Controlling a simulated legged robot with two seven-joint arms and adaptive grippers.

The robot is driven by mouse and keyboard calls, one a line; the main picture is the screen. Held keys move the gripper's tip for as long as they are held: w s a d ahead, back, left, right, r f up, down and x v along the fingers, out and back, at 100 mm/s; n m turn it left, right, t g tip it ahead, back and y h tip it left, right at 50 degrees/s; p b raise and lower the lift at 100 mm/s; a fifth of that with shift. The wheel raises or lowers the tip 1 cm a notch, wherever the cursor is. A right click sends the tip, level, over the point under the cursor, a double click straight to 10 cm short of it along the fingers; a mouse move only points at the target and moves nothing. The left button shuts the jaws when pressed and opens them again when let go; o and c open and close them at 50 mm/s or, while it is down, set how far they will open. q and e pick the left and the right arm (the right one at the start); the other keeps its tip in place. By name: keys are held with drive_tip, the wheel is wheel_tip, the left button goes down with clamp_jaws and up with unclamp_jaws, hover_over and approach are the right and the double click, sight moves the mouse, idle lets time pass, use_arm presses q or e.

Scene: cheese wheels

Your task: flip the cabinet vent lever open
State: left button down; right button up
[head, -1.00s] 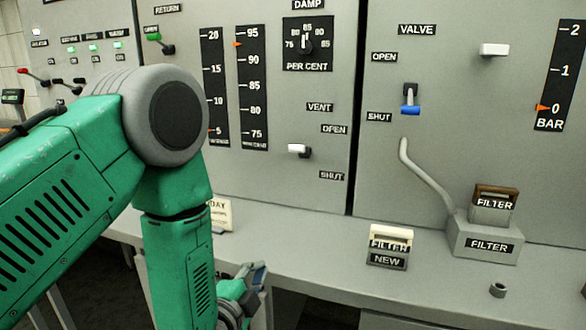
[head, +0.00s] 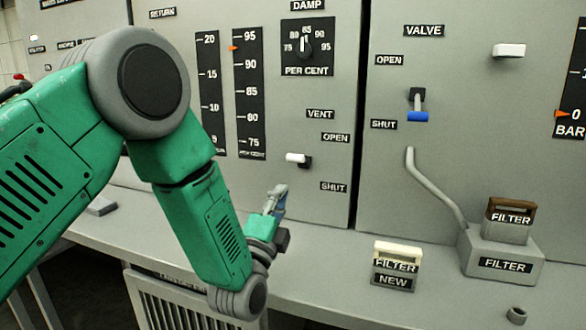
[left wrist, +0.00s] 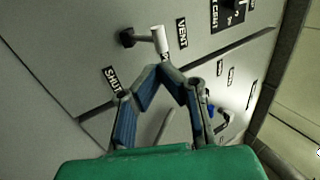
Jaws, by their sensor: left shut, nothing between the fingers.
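The vent lever (head: 297,158) is a short white handle on a dark mount, on the grey cabinet panel under the VENT label (head: 320,114). It sticks out at a height between the OPEN label (head: 336,138) and the SHUT label (head: 333,187). In the left wrist view the white lever (left wrist: 160,40) lies just beyond my fingertips, with a visible gap. My left gripper (head: 277,191) is shut and empty, below and slightly left of the lever, pointing up. In the left wrist view its blue-padded fingers (left wrist: 166,72) meet at the tips. My right gripper is in neither view.
A valve lever with a blue end (head: 418,116) is on the panel to the right. A pale NEW filter (head: 397,255) stands on the grey ledge (head: 325,265). A brown-topped filter (head: 511,212) sits in a holder farther right, with a pipe beside it.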

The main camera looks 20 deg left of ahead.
sight(295, 155)
use_arm(q)
drive_tip(key=x, duration=0.8)
drive_tip(key=r+g+p, duration=0.1)
drive_tip(key=p, duration=0.1)
drive_tip(key=w+r+g+p, duration=0.1)
drive_tip(key=p, duration=0.1)
idle(0.6)
